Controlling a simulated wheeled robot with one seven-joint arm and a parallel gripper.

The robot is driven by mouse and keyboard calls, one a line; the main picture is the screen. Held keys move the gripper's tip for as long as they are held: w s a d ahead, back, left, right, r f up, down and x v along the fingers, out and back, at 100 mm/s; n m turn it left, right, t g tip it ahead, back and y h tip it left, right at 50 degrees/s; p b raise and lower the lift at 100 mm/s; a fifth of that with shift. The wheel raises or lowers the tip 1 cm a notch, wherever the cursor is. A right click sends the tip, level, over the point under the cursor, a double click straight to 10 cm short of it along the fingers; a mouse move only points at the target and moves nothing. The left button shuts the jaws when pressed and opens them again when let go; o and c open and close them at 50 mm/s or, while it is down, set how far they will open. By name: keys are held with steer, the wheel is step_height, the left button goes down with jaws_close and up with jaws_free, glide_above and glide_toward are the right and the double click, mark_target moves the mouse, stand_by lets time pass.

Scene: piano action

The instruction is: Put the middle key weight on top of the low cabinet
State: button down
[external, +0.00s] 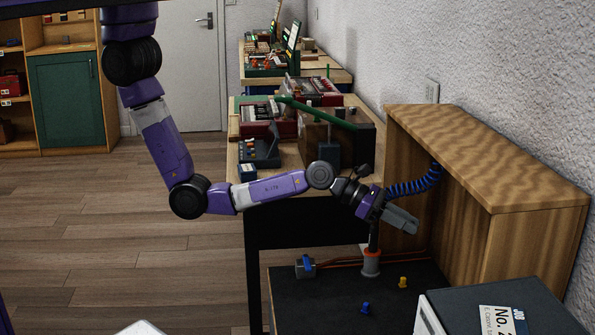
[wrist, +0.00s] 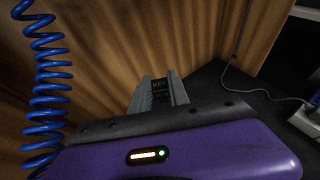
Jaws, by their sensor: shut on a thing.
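My gripper (external: 403,220) is at the end of the purple arm, in front of the wooden low cabinet (external: 480,150) and below its top. In the wrist view my gripper (wrist: 159,92) is shut on a dark block, the key weight (wrist: 162,86), with faint lettering that seems to read "KEY". The fingers hide its sides. I cannot tell from the lettering whether it is the middle one. In the external view the weight cannot be made out. The cabinet's striped wood panel (wrist: 100,60) fills much of the wrist view. The visible cabinet top is bare.
A blue coiled hose (external: 415,184) runs beside my gripper. Small blue (external: 365,308) and yellow (external: 402,282) pieces lie on the dark surface. A dark box with a card (external: 503,320) is at lower right. A cluttered workbench (external: 290,185) stands behind.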

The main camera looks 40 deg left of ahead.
mark_target(396, 304)
steer(key=shift+n+t, duration=0.5)
steer(key=shift+t, duration=0.1)
steer(key=f+b, duration=0.3)
steer(key=f, duration=0.4)
steer(key=f+b, duration=0.3)
steer(key=f, duration=0.5)
steer(key=w+f+b, duration=0.1)
steer(key=f+b, duration=0.2)
steer(key=f, duration=0.5)
steer(key=shift+w+a, duration=0.1)
steer(key=shift+a, duration=0.3)
steer(key=shift+f+b, duration=0.15)
steer(key=shift+b, duration=0.2)
steer(key=c, duration=1.3)
jaws_free()
steer(key=shift+o, duration=0.2)
steer(key=shift+a+r+y, duration=0.2)
steer(key=shift+r+y, duration=0.05)
steer(key=shift+y, duration=0.05)
steer(key=p+v, duration=0.6)
steer(key=v, duration=0.5)
steer(key=shift+a, duration=0.3)
